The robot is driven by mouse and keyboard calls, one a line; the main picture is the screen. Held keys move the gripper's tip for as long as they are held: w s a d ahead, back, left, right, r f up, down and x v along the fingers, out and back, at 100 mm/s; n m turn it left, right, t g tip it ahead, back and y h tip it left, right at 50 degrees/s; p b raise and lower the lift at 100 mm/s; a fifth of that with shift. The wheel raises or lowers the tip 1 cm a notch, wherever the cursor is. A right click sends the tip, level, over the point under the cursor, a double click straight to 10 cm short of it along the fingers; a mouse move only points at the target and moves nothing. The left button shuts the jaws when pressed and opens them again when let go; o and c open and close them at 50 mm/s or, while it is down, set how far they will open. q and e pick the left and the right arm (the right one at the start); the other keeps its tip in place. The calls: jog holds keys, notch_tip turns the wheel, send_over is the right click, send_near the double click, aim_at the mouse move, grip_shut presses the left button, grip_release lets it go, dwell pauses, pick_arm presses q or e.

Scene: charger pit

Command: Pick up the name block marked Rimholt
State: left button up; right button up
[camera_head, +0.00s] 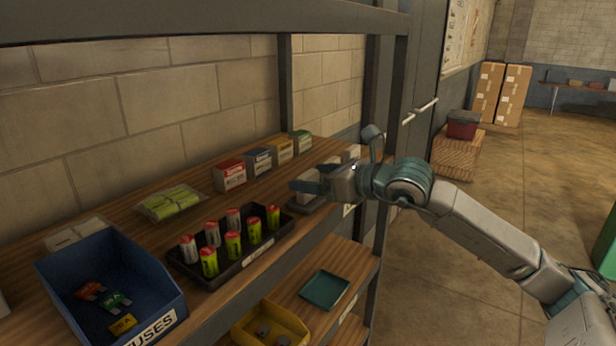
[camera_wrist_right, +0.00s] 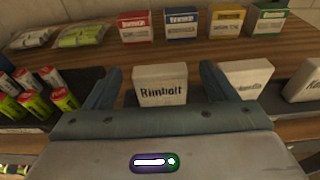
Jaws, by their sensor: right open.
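The name block marked Rimholt (camera_wrist_right: 160,86) is a whitish block with dark lettering, upright in the right wrist view. My right gripper (camera_wrist_right: 158,88) is open, with one finger on each side of the block; I cannot tell whether they touch it. In the head view my right gripper (camera_head: 322,184) is over the right end of the shelf, and it mostly hides the block. My left gripper is not in view.
Another name block (camera_wrist_right: 248,76) stands close right of the Rimholt block, with one more (camera_wrist_right: 304,82) beyond. A battery tray (camera_head: 184,268) is left of the gripper. Small boxes (camera_head: 230,175) line the back. A blue fuse bin (camera_head: 165,312) stands front left.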

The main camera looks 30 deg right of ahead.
jog(key=shift+p+x, duration=0.7)
jog(key=shift+x, duration=0.3)
jog(key=c, duration=1.1)
